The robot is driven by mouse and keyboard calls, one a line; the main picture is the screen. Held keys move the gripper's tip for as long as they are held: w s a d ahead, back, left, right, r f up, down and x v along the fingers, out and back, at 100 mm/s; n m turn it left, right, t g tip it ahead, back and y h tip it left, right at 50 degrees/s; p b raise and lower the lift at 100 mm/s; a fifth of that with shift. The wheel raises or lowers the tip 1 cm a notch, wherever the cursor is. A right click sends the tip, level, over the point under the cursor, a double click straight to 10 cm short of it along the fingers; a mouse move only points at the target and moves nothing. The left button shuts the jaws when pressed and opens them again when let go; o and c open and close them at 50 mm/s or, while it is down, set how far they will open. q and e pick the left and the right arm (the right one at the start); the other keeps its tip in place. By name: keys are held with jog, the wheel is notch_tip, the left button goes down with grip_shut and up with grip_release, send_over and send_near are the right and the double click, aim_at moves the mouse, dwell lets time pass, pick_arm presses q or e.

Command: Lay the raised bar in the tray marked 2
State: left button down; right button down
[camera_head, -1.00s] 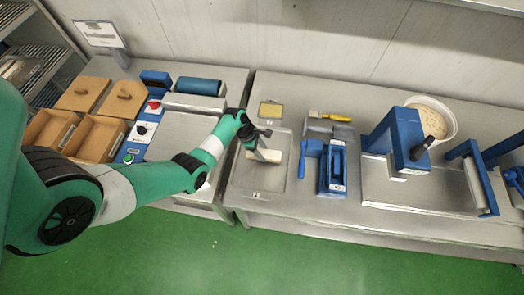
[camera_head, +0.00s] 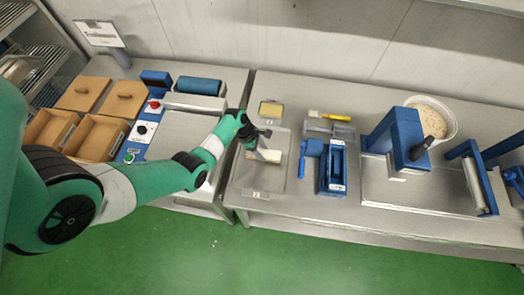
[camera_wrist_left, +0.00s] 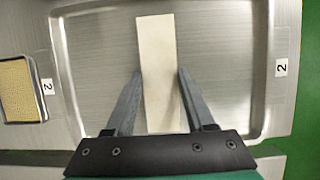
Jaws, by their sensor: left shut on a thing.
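My left gripper (camera_head: 265,146) is shut on a pale, flat, oblong bar (camera_head: 268,155) over the tray marked 2 (camera_head: 246,183). In the left wrist view the bar (camera_wrist_left: 156,40) lies between the two fingers of my gripper (camera_wrist_left: 160,73), its long side running away from the wrist. The metal tray (camera_wrist_left: 230,110) with its raised rim surrounds the bar in that view, and a "2" label (camera_wrist_left: 281,68) sits by its edge. I cannot tell whether the bar's underside touches the tray floor. My right gripper is not in view.
A small yellow-filled tray (camera_head: 270,109), also marked 2, lies behind the metal tray. A blue-handled tool (camera_head: 303,160) and a blue box-shaped holder (camera_head: 333,168) stand close on the right. A blue press (camera_head: 398,140) and a round bowl (camera_head: 432,112) are farther right.

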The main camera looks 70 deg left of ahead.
pick_arm(q)
jog(key=shift+f, duration=0.4)
dwell(0.3)
jog(key=shift+c, duration=0.9)
grip_release()
jog(key=shift+o, duration=0.2)
jog(key=shift+o, duration=0.7)
notch_tip(320, 180, up, 8)
jog(key=p, duration=0.8)
jog(key=shift+r, duration=0.1)
